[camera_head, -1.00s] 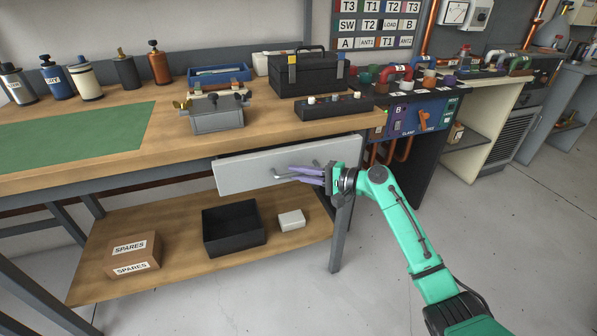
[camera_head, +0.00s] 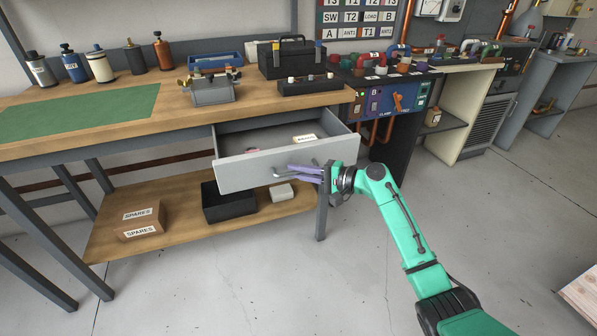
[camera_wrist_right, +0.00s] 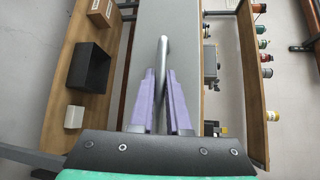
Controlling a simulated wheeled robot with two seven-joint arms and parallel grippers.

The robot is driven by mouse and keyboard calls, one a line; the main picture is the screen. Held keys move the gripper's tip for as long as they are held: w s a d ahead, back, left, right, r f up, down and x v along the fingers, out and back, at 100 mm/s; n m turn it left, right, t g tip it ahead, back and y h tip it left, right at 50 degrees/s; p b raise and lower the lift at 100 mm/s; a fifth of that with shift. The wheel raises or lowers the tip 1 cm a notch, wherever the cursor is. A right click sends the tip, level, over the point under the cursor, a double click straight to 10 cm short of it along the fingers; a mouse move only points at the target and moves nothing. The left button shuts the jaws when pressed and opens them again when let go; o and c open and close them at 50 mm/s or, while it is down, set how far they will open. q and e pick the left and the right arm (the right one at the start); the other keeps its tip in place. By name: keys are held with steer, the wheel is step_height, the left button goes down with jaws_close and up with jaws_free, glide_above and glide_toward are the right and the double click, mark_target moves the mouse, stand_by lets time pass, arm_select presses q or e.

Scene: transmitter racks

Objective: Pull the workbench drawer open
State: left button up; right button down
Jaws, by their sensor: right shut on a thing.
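The workbench drawer (camera_head: 244,172) is a light grey box under the right part of the bench top, standing out from the bench with its inside showing. A small yellowish item with a white label (camera_head: 304,140) lies inside at the right, and a pale item lies near the front. My right gripper (camera_head: 300,170) has purple fingers shut on the drawer's metal bar handle (camera_head: 280,172). In the right wrist view the handle (camera_wrist_right: 162,70) runs between the two fingers (camera_wrist_right: 161,100), in front of the grey drawer front (camera_wrist_right: 184,30). My left gripper is not in view.
The wooden bench top (camera_head: 120,92) carries bottles, a green mat (camera_head: 75,113) and a black toolbox (camera_head: 290,60). The lower shelf (camera_head: 175,190) holds a black bin (camera_head: 226,203) and a spares box (camera_head: 140,217). The floor in front is clear.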

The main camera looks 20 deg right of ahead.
steer(key=shift+w, duration=0.1)
steer(key=c, duration=0.9)
jaws_free()
steer(key=v, duration=1.4)
steer(key=shift+d+r+b, duration=0.1)
steer(key=shift+d+b, duration=0.15)
steer(key=shift+b, duration=0.05)
